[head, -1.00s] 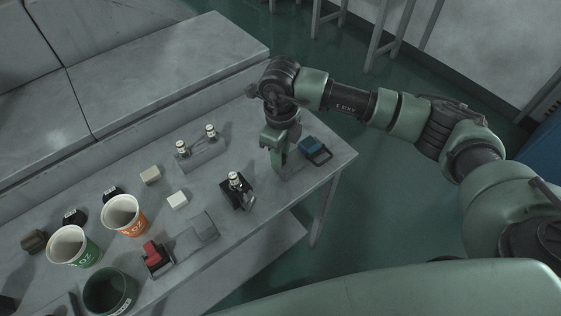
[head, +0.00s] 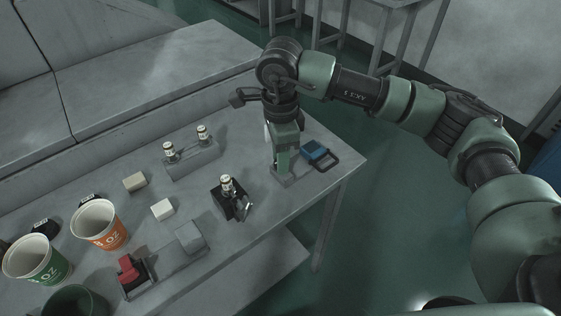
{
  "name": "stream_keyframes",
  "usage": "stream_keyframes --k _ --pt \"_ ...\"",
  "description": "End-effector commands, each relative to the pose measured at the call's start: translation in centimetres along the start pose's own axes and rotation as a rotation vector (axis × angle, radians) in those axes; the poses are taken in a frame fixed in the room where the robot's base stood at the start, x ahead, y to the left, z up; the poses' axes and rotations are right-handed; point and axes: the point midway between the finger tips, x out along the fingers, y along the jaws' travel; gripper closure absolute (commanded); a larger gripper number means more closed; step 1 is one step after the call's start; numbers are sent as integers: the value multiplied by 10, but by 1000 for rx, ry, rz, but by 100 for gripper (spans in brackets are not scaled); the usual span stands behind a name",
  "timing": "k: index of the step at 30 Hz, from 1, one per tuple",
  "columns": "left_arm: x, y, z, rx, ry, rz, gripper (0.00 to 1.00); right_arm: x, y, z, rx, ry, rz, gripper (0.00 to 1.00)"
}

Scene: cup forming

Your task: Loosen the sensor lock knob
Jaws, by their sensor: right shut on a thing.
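My right gripper (head: 283,160) points down at the right end of the table, just over a low grey base (head: 284,181). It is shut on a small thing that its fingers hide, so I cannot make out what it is. A black bracket (head: 233,205) with a white-and-metal cylinder (head: 227,184) upright in it stands to the left of the gripper, apart from it. I cannot pick out the sensor lock knob clearly. My left gripper is not in view.
A blue item with a dark loop (head: 318,153) lies close right of the gripper, near the table edge. A grey rack (head: 195,160) holds two more cylinders. Small blocks, an orange cup (head: 100,228), a green cup (head: 38,262) and a red-topped fixture (head: 131,271) stand left.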

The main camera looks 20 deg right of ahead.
Motion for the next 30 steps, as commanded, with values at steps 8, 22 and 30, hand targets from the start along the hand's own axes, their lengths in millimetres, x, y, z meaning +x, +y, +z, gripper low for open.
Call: stream_keyframes --k 8,22,30 --pt "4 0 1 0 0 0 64 -3 -2 0 -32 -3 -7 100" --pt "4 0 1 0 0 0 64 -3 -2 0 -32 -2 -6 51" --pt "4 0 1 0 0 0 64 -3 -1 0 -32 -2 -3 51"
